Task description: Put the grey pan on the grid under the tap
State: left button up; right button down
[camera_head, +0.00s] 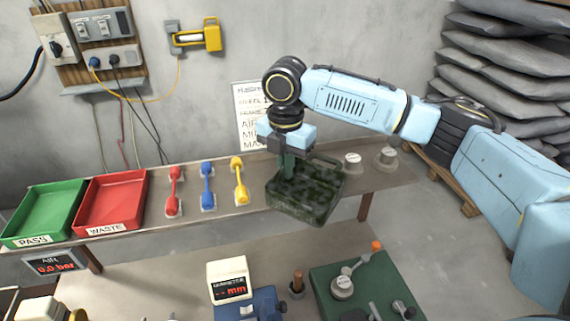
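No grey pan, grid or tap can be made out in the head view. My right gripper (288,172) points down above the wall shelf. Its fingers are at the back left of a dark green, mottled open box (308,200) and appear closed on it. The box hangs slightly tilted, with its lower part in front of the shelf's front edge. Where the fingertips meet the box is partly hidden. My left gripper is not in view.
The shelf (385,177) carries a green tray (45,212), a red tray (110,200), red, blue and yellow levers, and two grey knobs (387,157). Below are a gauge box (228,281) and a green machine (385,285). Grey sacks (500,60) are stacked right.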

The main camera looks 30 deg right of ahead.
jog(key=shift+f, duration=0.2)
jog(key=shift+f, duration=0.1)
jog(key=c, duration=1.7)
grip_release()
